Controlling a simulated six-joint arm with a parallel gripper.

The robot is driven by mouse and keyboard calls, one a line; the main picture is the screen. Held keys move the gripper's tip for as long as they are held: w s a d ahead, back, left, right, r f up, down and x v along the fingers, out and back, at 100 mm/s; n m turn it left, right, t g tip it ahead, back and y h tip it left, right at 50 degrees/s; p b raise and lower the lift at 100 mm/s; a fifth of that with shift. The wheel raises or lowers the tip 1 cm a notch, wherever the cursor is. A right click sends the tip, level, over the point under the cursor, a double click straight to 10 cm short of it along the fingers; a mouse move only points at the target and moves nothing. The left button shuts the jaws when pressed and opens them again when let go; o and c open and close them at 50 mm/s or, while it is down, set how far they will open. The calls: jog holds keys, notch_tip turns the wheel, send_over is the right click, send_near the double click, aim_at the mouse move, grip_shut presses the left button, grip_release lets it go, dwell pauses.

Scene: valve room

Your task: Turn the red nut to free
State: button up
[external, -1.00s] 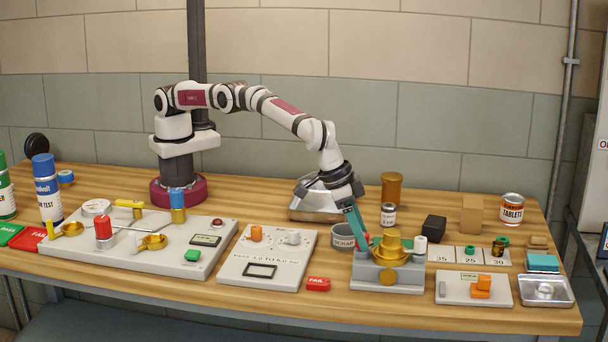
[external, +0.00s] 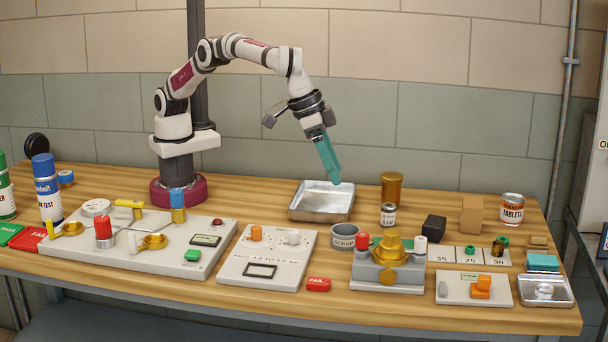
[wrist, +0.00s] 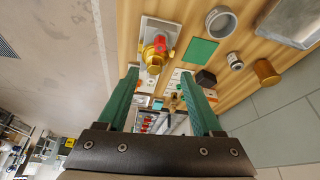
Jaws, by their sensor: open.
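A small red nut (external: 362,241) sits on the left of a grey block (external: 388,277), beside a stepped brass piece (external: 392,248). A white cylinder (external: 420,245) stands on the block's right. In the wrist view the red nut (wrist: 160,43) shows next to the brass piece (wrist: 151,59), beyond the fingertips. My gripper (external: 334,181) is raised above the bench, up and left of the block, touching nothing. Its teal fingers are apart and empty in the wrist view (wrist: 159,70). The nut's turned position cannot be told.
A taller red cylinder (external: 103,227) stands on the left panel (external: 140,251). A SCRAP cup (external: 345,236) stands close left of the block, with a metal tray (external: 322,201) behind. A black cube (external: 434,228) is behind right. The air around my gripper is clear.

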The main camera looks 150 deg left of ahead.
jog(key=s+a+f+m+g+y, duration=0.4)
jog(key=s+a+f+m+y, duration=0.2)
jog(key=s+f+m, duration=0.15)
jog(key=m+t+y, duration=0.1)
jog(key=m+t, duration=1.5)
jog(key=m, duration=1.5)
send_near(362, 232)
jog(key=v, duration=0.5)
jog(key=shift+s+a, duration=0.1)
jog(key=shift+s, duration=0.25)
jog(key=shift+w+d+f+m+h, duration=0.2)
jog(key=shift+d+f+m+h, duration=0.1)
jog(key=shift+m, duration=0.35)
jog(key=x, duration=1.5)
jog(key=shift+w+a+r, duration=0.1)
jog(key=shift+a+r, duration=0.05)
jog(key=shift+a, duration=0.1)
